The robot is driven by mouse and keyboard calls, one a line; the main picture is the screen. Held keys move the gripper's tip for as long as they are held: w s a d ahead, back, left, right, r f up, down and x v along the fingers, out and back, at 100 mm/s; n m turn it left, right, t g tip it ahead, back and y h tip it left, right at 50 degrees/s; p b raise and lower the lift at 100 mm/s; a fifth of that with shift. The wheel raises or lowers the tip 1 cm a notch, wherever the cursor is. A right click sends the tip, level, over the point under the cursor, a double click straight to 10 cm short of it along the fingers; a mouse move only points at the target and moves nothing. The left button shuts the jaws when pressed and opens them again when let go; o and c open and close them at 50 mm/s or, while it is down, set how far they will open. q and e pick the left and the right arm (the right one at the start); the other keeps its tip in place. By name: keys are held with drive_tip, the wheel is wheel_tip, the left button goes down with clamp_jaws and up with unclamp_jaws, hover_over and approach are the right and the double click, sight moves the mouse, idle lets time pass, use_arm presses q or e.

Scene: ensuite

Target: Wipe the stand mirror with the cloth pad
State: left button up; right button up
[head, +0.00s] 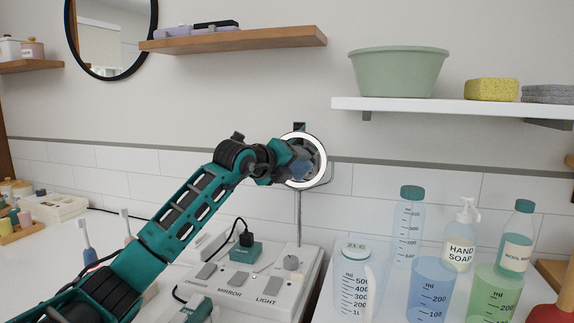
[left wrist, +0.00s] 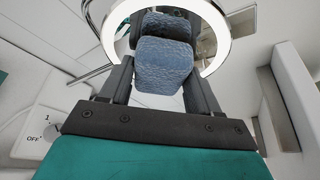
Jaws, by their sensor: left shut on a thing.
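The stand mirror (head: 317,149) is a round mirror with a bright white ring, on a thin stand behind the switch box. My left gripper (head: 289,160) is in front of its face in the head view. It is shut on the blue cloth pad (head: 300,162), which is held at the glass. In the left wrist view the textured blue pad (left wrist: 162,64) sits between the two dark fingers, inside the lit ring (left wrist: 213,20) of the mirror. I cannot tell whether the pad touches the glass. The pad and gripper hide part of the mirror. My right gripper is not in view.
A switch box (head: 262,292) marked MIRROR and LIGHT stands below the mirror. A measuring jug (head: 358,285), bottles and a hand soap dispenser (head: 461,240) stand to the right. A white shelf (head: 440,105) holds a green basin (head: 398,72). Toothbrushes (head: 86,236) stand left of my arm.

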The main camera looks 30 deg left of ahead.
sight(310, 166)
use_arm(q)
drive_tip(key=shift+w+d, duration=0.3)
drive_tip(key=shift+d, duration=0.65)
drive_tip(key=shift+w+d, duration=0.25)
drive_tip(key=shift+d, duration=0.7)
drive_tip(key=shift+s+a+b, duration=0.6)
drive_tip(key=shift+s+a, duration=0.35)
drive_tip(key=shift+a, duration=3.05)
drive_tip(key=shift+w+d+r+p, duration=0.25)
drive_tip(key=shift+w+d, duration=0.1)
drive_tip(key=shift+d, duration=1)
drive_tip(key=shift+w+d+r+p, duration=0.1)
drive_tip(key=shift+w+d+p, duration=0.2)
drive_tip(key=shift+d, duration=1)
drive_tip(key=shift+w+d+r+p, duration=0.25)
drive_tip(key=shift+w+d, duration=0.1)
drive_tip(key=shift+d, duration=1)
drive_tip(key=shift+f, duration=0.15)
drive_tip(key=shift+s+a+b, duration=0.15)
drive_tip(key=shift+s+a, duration=0.1)
drive_tip(key=shift+a, duration=0.85)
drive_tip(key=shift+s+a+b, duration=0.15)
drive_tip(key=shift+s+a, duration=0.1)
drive_tip(key=shift+a, duration=0.85)
drive_tip(key=shift+s+a, duration=0.25)
drive_tip(key=shift+a, duration=0.65)
drive_tip(key=shift+s+a, duration=0.25)
drive_tip(key=shift+a, duration=0.65)
